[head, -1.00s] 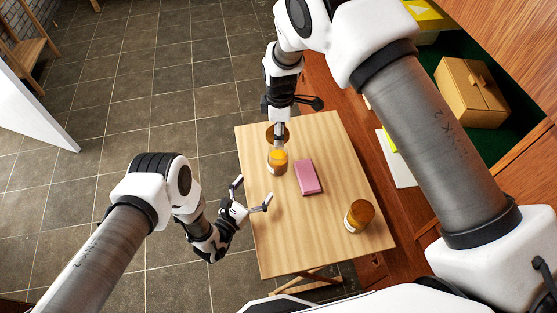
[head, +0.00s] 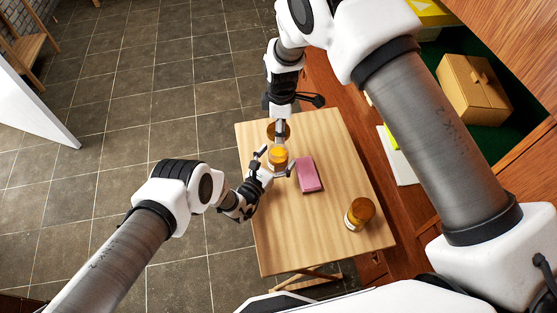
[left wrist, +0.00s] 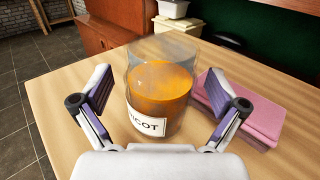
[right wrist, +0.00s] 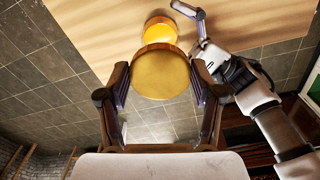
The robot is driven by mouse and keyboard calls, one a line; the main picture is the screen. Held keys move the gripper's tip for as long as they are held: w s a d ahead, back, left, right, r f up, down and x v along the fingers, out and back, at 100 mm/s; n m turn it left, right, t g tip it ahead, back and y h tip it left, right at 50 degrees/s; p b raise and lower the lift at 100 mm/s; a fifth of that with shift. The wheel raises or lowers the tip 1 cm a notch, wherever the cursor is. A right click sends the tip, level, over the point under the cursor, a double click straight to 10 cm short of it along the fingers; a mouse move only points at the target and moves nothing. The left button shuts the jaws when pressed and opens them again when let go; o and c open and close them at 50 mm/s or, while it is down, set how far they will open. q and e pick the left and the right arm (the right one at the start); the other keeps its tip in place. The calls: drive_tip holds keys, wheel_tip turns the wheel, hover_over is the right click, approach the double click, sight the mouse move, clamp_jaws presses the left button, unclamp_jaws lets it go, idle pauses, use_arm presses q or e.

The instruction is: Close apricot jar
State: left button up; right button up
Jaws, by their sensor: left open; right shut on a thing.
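The apricot jar (head: 278,160) stands upright on the small wooden table, glass with orange contents and no lid on it. In the left wrist view the jar (left wrist: 158,95) shows a white label ending in "ICOT". My left gripper (head: 274,166) is open, its fingers on either side of the jar with gaps. My right gripper (right wrist: 160,90) is shut on a round brown lid (right wrist: 160,74). In the head view the lid (head: 284,131) shows just beyond the jar, apart from it; its height above the table is hard to tell.
A pink block (head: 309,175) lies right of the jar, close to my left gripper's finger. A second jar with a brown lid (head: 361,210) stands at the table's near right. The table's (head: 290,235) near left part is clear. A wooden cabinet borders the right.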

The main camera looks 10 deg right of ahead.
use_arm(q)
drive_tip(key=c, duration=1.8)
drive_tip(key=shift+o, duration=0.2)
use_arm(e)
drive_tip(key=shift+w+f, duration=0.1)
drive_tip(key=shift+f, duration=2.4)
drive_tip(key=shift+f, duration=0.9)
drive_tip(key=shift+f, duration=0.6)
